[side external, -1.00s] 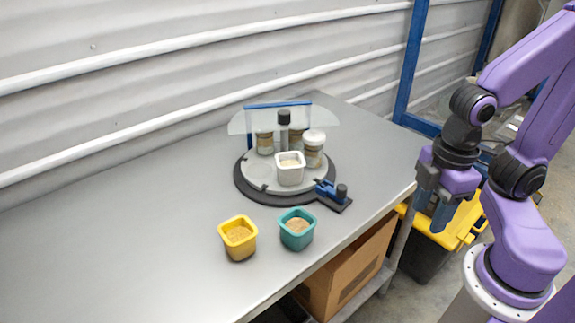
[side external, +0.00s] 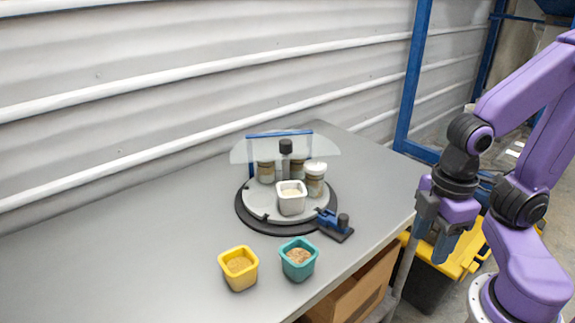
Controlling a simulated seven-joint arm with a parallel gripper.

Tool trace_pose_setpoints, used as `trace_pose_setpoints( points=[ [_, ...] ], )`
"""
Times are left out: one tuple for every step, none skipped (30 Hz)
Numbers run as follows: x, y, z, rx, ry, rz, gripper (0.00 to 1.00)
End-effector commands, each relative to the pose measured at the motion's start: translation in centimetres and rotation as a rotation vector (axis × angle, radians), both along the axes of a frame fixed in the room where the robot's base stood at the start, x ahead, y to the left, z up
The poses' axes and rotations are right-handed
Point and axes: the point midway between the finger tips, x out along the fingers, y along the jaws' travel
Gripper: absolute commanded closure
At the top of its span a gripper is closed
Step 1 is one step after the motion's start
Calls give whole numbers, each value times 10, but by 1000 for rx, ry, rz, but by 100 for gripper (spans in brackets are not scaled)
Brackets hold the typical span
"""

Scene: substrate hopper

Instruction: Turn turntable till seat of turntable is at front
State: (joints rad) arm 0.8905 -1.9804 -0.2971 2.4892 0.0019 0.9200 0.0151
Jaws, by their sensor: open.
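The turntable (side external: 257,208) is a round light-grey plate on a dark round base, standing on the grey table. A white square cup (side external: 291,199) stands near its front, and lidded jars (side external: 315,179) stand behind and beside the cup. A dark post with a knob (side external: 286,147) rises at the middle. A bare patch of plate shows left of the white cup; I cannot clearly make out a seat there. A blue clamp-like part (side external: 328,217) with a dark knob sits at the right front edge. My gripper (side external: 433,238) is open, empty and right of the table, apart from the turntable.
A yellow cup (side external: 239,270) and a teal cup (side external: 298,260), both with grainy contents, stand in front of the turntable. A clear panel (side external: 245,152) with a blue frame stands behind it. The table (side external: 120,250) is bare at left. A yellow-lidded bin (side external: 455,262) is below my gripper.

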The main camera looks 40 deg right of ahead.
Motion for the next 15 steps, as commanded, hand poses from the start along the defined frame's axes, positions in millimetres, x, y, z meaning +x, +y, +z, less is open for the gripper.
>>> trace_pose_setpoints(
  points=[
    [6,4,3,0,1,-33,45],
    [11,8,5,0,1,-62,45],
    [19,13,9,2,2,-111,45],
    [26,17,12,0,3,-155,45],
    [34,22,15,2,4,-203,45],
    [46,29,20,1,5,-276,45],
    [55,34,24,0,6,-333,45],
    [65,38,28,1,7,-391,45],
    [78,44,33,0,9,-470,45],
    [88,48,37,0,10,-527,45],
    [98,52,40,1,11,-584,45],
    [112,56,45,0,13,-661,45],
    [122,59,48,0,14,-718,45],
    [132,62,52,1,14,-776,45],
    [146,65,56,0,16,-852,45]
  ],
)
